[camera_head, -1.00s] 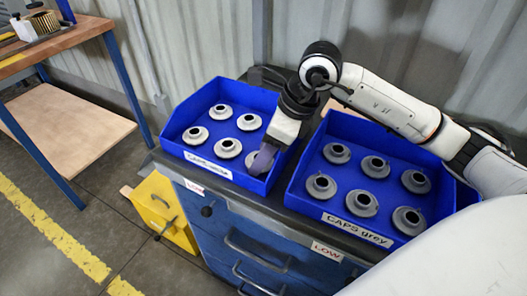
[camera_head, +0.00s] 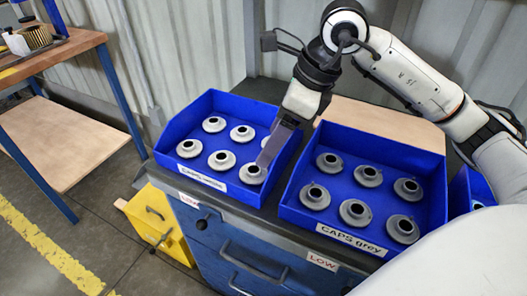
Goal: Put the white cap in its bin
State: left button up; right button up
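The left blue bin (camera_head: 172,134), labelled "CAPS white" in small, partly blurred print, holds several caps with dark centre holes. The caps look light grey. The front-right cap (camera_head: 252,174) lies in the bin near its front wall. My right gripper (camera_head: 264,164) reaches down into this bin from above, its fingertips at the right edge of that cap. I see the fingers edge-on, so whether they touch the cap or are open or shut is unclear. My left gripper is not in view.
A second blue bin (camera_head: 293,200), labelled "CAPS grey", stands to the right with several similar caps. Both sit on a blue drawer cabinet (camera_head: 232,240). A yellow box (camera_head: 158,222) is at its left. A wooden workbench (camera_head: 62,50) stands at far left.

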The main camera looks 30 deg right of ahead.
jog(key=shift+v, duration=1.4)
jog(key=shift+c, duration=0.5)
